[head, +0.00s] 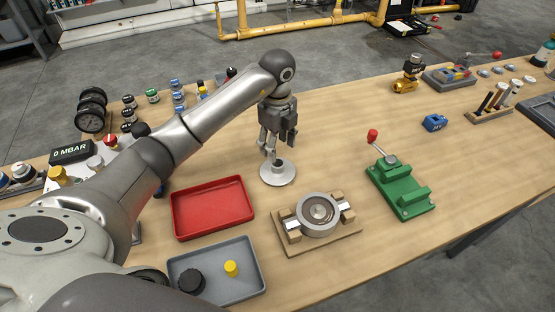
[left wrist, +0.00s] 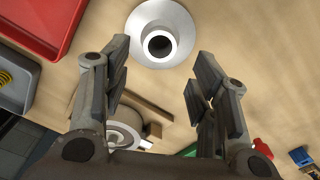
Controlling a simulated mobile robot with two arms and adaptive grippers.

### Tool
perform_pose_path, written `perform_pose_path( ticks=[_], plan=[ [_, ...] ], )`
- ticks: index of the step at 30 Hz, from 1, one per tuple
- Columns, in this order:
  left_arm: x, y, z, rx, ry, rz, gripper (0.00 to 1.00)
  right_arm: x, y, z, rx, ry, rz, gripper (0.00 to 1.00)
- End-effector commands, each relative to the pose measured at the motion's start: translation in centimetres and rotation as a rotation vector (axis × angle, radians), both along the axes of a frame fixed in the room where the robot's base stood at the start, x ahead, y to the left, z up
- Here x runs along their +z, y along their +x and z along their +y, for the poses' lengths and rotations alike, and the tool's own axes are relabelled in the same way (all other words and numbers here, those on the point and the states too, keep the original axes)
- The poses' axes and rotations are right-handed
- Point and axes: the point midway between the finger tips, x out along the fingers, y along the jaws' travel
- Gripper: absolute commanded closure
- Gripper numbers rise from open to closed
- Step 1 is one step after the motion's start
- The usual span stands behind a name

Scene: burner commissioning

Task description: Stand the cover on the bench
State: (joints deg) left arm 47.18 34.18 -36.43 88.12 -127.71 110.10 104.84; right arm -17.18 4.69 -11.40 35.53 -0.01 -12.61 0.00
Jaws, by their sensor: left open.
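The cover (head: 278,174), a pale metal disc with a short hollow neck, rests flat on the bench (head: 335,120) with its neck upward. It also shows at the top of the left wrist view (left wrist: 150,50), its opening dark. My left gripper (head: 270,152) points down just above the cover in the head view. Its fingers (left wrist: 158,65) are spread, with nothing between them, and the cover lies beyond the fingertips in the wrist view. I cannot tell if a fingertip touches the neck. My right gripper is not in view.
A red tray (head: 212,232) is left of the cover, with a grey tray (head: 240,284) in front. A round metal part (head: 318,212) sits in a wooden fixture (head: 345,240). A green clamp (head: 403,204) with a red-knobbed lever stands right.

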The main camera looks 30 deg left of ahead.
Motion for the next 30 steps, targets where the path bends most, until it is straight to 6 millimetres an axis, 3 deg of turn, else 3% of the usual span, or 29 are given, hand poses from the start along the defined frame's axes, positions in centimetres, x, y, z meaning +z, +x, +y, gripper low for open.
perform_pose_path(
  ticks=[3, 9, 30],
  plan=[
    [2.0, 0.1, 0.0, 0.0, 0.001, -0.003, 0.46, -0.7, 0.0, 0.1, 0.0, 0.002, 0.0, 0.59],
    [3.7, 0.0, 0.0, 0.0, 0.001, 0.0, 0.46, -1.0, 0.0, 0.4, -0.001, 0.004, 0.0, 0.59],
    [3.8, 0.0, 0.0, 0.0, 0.001, 0.002, 0.46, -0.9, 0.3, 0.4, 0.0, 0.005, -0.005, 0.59]
  ],
)
